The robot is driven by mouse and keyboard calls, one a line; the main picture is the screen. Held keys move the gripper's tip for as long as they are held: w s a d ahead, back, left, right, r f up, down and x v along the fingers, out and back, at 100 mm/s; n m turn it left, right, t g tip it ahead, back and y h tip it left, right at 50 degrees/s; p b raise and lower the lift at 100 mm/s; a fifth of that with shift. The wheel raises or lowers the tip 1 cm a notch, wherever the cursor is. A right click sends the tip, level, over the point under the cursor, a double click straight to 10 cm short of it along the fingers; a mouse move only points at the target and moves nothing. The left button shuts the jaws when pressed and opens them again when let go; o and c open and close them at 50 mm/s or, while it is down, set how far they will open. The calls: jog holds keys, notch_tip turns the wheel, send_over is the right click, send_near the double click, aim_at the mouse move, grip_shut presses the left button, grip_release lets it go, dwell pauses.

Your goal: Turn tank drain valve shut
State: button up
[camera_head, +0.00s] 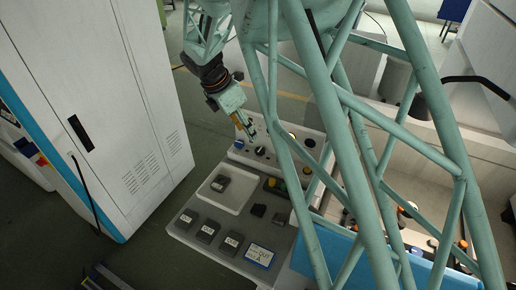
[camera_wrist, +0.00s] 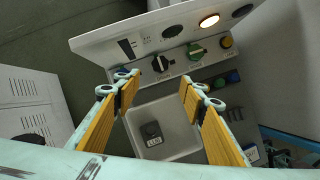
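The control panel (camera_wrist: 130,38) stands at the back of the bench in the wrist view. It carries a black knob (camera_wrist: 162,63) with a light mark and a green knob (camera_wrist: 196,51) to its right. I cannot tell which control is the tank drain valve, as the labels are too small to read. My gripper (camera_wrist: 160,82) is open and empty, with its yellow-padded fingers apart in front of the panel, around the black knob in the picture. In the head view my gripper (camera_head: 243,124) hangs close above the panel, near its black knob (camera_head: 259,151).
A pale tray (camera_wrist: 172,112) holding a small dark labelled block (camera_wrist: 151,133) lies below the panel. A yellow button (camera_wrist: 226,42) and a lit lamp (camera_wrist: 209,20) are on the panel. Several labelled blocks line the bench front. A white cabinet (camera_head: 100,110) stands at left.

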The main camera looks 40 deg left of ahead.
aim_at(259, 150)
jog(key=shift+f, duration=0.1)
jog(key=shift+p+x, duration=0.55)
jog(key=shift+x, duration=6.25)
jog(key=shift+c, duration=0.7)
jog(key=c, duration=0.7)
